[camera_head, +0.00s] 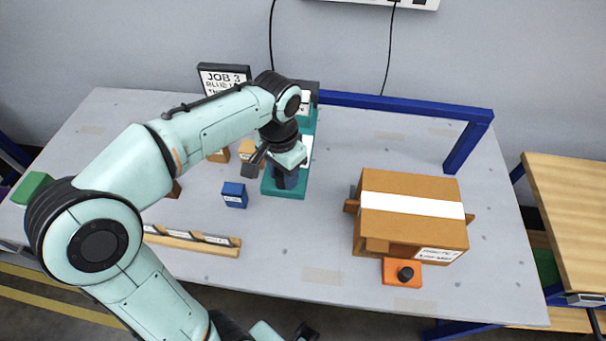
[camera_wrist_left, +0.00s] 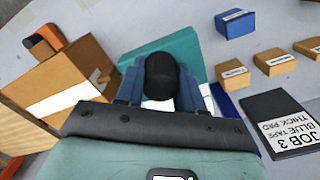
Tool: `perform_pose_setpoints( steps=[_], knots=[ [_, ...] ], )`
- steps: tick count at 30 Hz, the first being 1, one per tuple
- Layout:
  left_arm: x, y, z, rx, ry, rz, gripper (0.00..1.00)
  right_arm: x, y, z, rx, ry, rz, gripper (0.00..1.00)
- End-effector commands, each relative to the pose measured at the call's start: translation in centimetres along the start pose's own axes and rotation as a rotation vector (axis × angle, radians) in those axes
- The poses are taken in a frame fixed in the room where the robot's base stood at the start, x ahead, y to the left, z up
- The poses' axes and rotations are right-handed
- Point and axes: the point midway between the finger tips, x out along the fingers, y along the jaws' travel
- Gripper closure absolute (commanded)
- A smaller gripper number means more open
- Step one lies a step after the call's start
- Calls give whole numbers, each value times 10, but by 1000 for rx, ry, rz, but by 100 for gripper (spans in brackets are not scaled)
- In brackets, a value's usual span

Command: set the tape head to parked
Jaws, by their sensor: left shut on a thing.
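The teal stand (camera_head: 285,189) is on the table, left of the cardboard box, and also shows in the left wrist view (camera_wrist_left: 180,45). A black knob (camera_wrist_left: 161,75) is over it in the left wrist view. My left gripper (camera_head: 287,178) is over the teal stand. In the left wrist view its two blue-grey fingers (camera_wrist_left: 160,84) are shut on the black knob from both sides. The gripper hides the knob in the head view. I cannot tell which part is the tape head. A dark part at the bottom edge may be my right gripper (camera_head: 300,332); its jaws are unclear.
A taped cardboard box (camera_head: 415,223) stands right of the stand, with an orange block with a black knob (camera_head: 403,274) before it. A blue block (camera_head: 234,194), a wooden rack (camera_head: 190,240) and a JOB 3 sign (camera_head: 223,78) are nearby. A blue rail (camera_head: 400,103) spans behind.

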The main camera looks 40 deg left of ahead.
Motion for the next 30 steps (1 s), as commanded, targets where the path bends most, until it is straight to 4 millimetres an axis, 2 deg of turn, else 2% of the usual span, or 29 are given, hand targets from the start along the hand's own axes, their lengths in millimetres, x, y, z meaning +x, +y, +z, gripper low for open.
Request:
perform_pose_setpoints(
  steps=[3, 9, 23, 24, 26, 30],
  knots=[
    [0, -15, 9, -5, 2, -2, 100, 2, 1, 0, 1, -1, 0, 100],
    [0, -27, 18, -2, 2, -2, 100, 3, 2, 1, 1, -1, 1, 100],
    [-1, -32, 21, -2, 0, -5, 100, 3, 2, 1, 1, -1, 1, 100],
    [-1, -33, 21, -2, 0, -5, 56, 3, 2, 1, 1, -1, 1, 100],
    [-1, -32, 21, -2, 0, -4, 37, 3, 2, 1, 1, -1, 1, 100],
    [0, -31, 20, -1, 0, -2, 37, 3, 1, 1, 1, -2, 1, 100]
  ],
)
